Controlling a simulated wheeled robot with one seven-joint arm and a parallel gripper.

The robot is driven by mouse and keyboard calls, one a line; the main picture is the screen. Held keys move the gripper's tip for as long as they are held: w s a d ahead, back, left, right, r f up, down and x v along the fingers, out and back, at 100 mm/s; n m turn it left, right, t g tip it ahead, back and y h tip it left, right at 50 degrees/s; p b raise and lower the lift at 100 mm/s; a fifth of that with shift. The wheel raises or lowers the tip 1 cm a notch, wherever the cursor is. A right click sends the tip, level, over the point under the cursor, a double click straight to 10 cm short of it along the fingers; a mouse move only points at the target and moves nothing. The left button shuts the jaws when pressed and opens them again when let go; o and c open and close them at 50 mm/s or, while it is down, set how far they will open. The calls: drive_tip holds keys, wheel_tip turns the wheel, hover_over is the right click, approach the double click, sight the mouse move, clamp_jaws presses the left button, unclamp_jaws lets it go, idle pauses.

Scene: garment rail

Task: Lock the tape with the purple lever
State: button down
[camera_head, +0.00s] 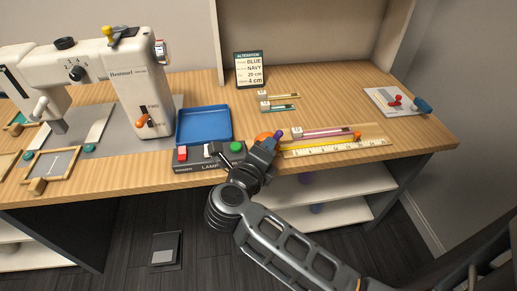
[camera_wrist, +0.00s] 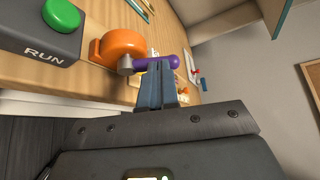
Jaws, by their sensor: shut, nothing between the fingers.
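The tape (camera_head: 262,137) has a round orange case and sits at the front edge of the bench. In the wrist view the orange case (camera_wrist: 115,47) is left of my fingers. The purple lever (camera_wrist: 157,62) sticks out rightward from a grey pivot on the case; it also shows in the head view (camera_head: 278,134). My gripper (camera_wrist: 158,72) is shut and empty, its tips right at the lever; I cannot tell whether they touch. In the head view my gripper (camera_head: 268,144) covers part of the case. A yellow strip (camera_head: 305,145) runs right to an orange end.
A ruler (camera_head: 340,148) lies along the front edge beside pink and teal marked strips. A box with a green RUN button (camera_wrist: 62,15) is close on the left. A blue tray (camera_head: 204,108), an alteration card (camera_head: 249,70) and a sewing machine (camera_head: 140,85) stand behind and left.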

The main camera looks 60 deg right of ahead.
drive_tip(key=v, duration=0.7)
idle(0.5)
drive_tip(key=s+a+r+n+t+y, duration=0.1)
drive_tip(key=s+a+r+n+t, duration=0.3)
drive_tip(key=n+t, duration=0.45)
drive_tip(key=s+a+r+n+t, duration=0.2)
drive_tip(key=s+r+n+t, duration=0.45)
drive_tip(key=n, duration=0.35)
drive_tip(key=s+a+f+n+g+y, duration=0.1)
drive_tip(key=s+a+f+n+y, duration=0.2)
drive_tip(key=n+y, duration=0.4)
drive_tip(key=s+a+f+n+y, duration=0.3)
drive_tip(key=s+a+n+y, duration=0.2)
drive_tip(key=n, duration=0.8)
drive_tip(key=s+y, duration=0.1)
drive_tip(key=y, duration=0.1)
drive_tip(key=shift+g+y, duration=0.3)
drive_tip(key=shift+g, duration=0.1)
drive_tip(key=shift+s, duration=0.1)
